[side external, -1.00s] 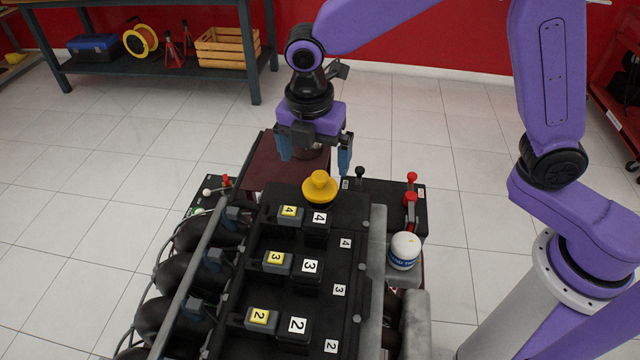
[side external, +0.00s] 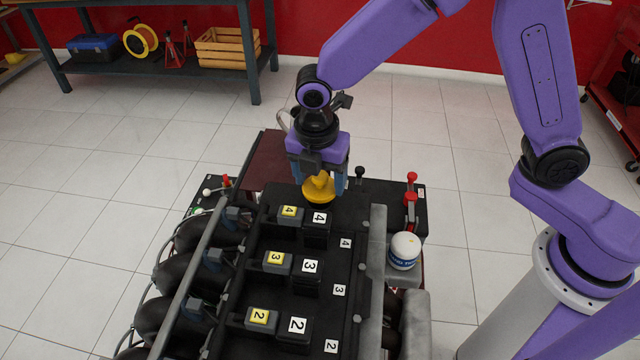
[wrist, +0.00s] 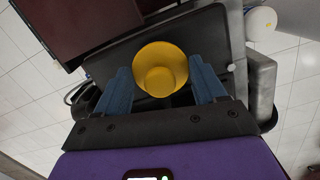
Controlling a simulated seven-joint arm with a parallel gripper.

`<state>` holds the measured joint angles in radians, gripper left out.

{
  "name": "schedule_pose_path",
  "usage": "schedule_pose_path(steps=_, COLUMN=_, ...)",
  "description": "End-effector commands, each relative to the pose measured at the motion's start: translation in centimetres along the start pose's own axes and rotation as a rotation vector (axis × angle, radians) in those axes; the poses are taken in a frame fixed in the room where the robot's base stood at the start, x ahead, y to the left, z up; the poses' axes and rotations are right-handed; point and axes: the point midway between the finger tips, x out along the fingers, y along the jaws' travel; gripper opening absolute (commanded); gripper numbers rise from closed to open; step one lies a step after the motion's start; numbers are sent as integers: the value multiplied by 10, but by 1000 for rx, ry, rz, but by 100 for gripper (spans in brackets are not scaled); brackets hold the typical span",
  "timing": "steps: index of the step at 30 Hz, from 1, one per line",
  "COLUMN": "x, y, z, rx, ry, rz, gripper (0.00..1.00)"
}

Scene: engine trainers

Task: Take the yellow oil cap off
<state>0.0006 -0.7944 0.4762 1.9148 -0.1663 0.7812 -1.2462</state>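The yellow oil cap (side external: 319,190) sits on the far end of the black engine cover (side external: 330,225), its knob pointing up. My gripper (side external: 319,186) is at the cap, pointing down, with its blue fingers on either side of it. In the wrist view the cap (wrist: 160,69) lies between and slightly ahead of the two spread fingertips of my gripper (wrist: 162,82). The fingers are open and I see no clear contact with the cap. The exact height of the fingertips beside the cap is hard to tell.
Numbered coil blocks (side external: 278,262) stand on the cover in front of the cap. A dark red plate (side external: 262,160) lies behind left. A workbench (side external: 150,60) stands farther back.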

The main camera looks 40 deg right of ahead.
Motion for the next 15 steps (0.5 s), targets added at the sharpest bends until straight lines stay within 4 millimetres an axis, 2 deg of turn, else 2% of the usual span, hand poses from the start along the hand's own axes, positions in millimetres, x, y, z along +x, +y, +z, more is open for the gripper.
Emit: schedule_pose_path(steps=15, x=-5, y=0, z=0, rx=0, ry=0, rz=1, gripper=40)
